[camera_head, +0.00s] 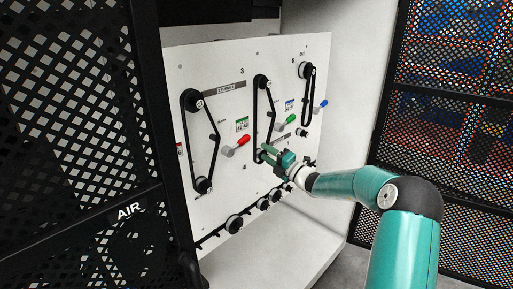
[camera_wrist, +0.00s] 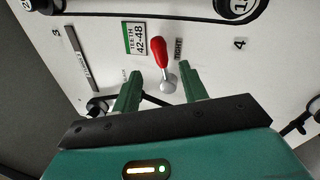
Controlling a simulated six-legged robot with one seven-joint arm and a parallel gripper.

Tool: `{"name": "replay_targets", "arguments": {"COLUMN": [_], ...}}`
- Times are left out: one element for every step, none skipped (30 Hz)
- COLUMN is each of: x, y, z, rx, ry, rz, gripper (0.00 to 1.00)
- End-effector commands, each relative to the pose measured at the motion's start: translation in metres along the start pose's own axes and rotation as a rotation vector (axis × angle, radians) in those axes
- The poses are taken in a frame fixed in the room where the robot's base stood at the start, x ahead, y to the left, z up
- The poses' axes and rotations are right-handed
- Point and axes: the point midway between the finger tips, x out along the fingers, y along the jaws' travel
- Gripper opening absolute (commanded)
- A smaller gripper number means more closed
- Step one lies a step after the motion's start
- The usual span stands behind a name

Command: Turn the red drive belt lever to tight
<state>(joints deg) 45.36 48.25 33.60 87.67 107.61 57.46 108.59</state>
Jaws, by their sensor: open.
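The red drive belt lever (camera_head: 239,143) is on the white panel, its red grip angled up and right from a grey hub in the head view. In the wrist view the red lever (camera_wrist: 160,52) points up from its round grey hub, just left of the "TIGHT" label (camera_wrist: 178,48). My gripper (camera_head: 262,153) is open, to the right of and below the lever in the head view. In the wrist view my gripper (camera_wrist: 159,68) has one finger on each side of the lever's lower part, with visible gaps. Contact is not visible.
Black belts on pulleys (camera_head: 196,103) flank the lever. A green lever (camera_head: 288,120) and a blue lever (camera_head: 321,104) are farther right. Black perforated doors (camera_head: 90,120) stand open at the left and right. A white ledge (camera_head: 265,240) lies below the panel.

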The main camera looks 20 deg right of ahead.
Motion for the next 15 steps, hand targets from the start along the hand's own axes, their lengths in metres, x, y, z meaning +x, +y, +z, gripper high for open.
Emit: {"name": "replay_targets", "arguments": {"x": [-0.012,-0.018,-0.025,-0.03,-0.035,-0.04,-0.043,-0.046,-0.049,-0.05,-0.051,-0.052,-0.052,-0.053,-0.052], "y": [0.0,0.0,0.0,0.0,0.0,0.0,0.0,0.0,0.0,0.0,0.0,0.0,0.0,0.0,0.0], "z": [0.001,0.001,0.001,0.001,0.001,0.001,0.0,0.0,0.0,0.0,0.0,0.0,0.0,0.0,0.0], "rx": [0.0,0.0,0.0,0.001,0.0,-0.001,-0.001,-0.001,-0.001,-0.001,-0.001,-0.001,-0.001,-0.001,-0.001], "ry": [-0.002,-0.002,-0.002,-0.002,-0.001,-0.001,0.0,0.0,0.0,0.0,0.001,0.001,0.001,0.001,0.001], "rz": [-0.001,-0.001,-0.002,-0.001,-0.001,-0.001,-0.001,-0.001,-0.001,0.0,0.0,0.0,0.0,0.0,0.0], "gripper": [0.43,0.43,0.43,0.43,0.43,0.43,0.43,0.43,0.43,0.43,0.43,0.43,0.43,0.43,0.43]}}
